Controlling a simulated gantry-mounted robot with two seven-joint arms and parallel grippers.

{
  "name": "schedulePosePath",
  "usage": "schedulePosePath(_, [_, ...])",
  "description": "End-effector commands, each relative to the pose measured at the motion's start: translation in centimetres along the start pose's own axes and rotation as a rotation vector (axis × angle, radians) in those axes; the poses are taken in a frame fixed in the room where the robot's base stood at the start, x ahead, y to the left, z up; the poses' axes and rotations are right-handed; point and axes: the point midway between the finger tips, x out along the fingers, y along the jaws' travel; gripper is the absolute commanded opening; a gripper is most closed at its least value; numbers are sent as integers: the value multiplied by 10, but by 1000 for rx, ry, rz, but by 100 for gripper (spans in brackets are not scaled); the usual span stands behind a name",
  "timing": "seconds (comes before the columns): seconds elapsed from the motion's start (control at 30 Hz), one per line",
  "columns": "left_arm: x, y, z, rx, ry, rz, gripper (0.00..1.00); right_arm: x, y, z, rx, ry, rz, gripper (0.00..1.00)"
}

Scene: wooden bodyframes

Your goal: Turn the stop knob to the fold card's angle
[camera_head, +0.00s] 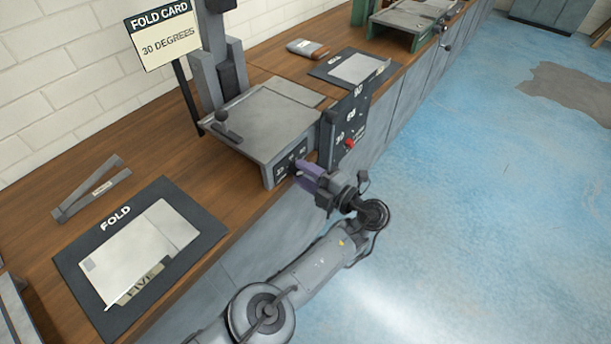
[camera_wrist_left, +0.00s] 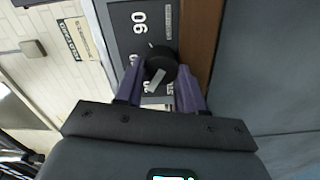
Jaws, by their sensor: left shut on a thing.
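The fold card (camera_head: 165,40) stands at the back left and reads "30 DEGREES"; it also shows small in the left wrist view (camera_wrist_left: 76,38). The stop knob (camera_wrist_left: 160,66) is black with a pale bar across it, on a dark panel marked 90 (camera_wrist_left: 138,22). My left gripper (camera_head: 302,172) is at the panel on the front of the grey bending machine (camera_head: 265,120). In the left wrist view its purple fingers (camera_wrist_left: 160,84) are shut on the knob, one on each side. In the head view the fingers hide the knob. My right gripper is not in view.
A dark upright gauge (camera_head: 352,112) with 30, 60 and a red pointer (camera_head: 349,143) stands right of the machine. A black FOLD mat (camera_head: 205,232) with a metal sheet (camera_head: 150,245) lies at the left. The blue floor in front is open.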

Motion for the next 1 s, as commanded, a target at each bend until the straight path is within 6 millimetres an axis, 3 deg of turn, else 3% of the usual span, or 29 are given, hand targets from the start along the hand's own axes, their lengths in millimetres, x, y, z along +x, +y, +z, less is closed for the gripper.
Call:
schedulePosePath(0.63, [1, -2, 0, -55, 2, -3, 8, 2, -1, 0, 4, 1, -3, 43])
schedulePosePath(0.67, [1, -2, 0, -55, 2, -3, 40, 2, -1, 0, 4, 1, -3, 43])
schedulePosePath(0.8, [1, -2, 0, -54, 2, -2, 61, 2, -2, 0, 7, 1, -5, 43])
schedulePosePath(1.0, [0, -1, 0, -54, 1, -1, 64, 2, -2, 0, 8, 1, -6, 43])
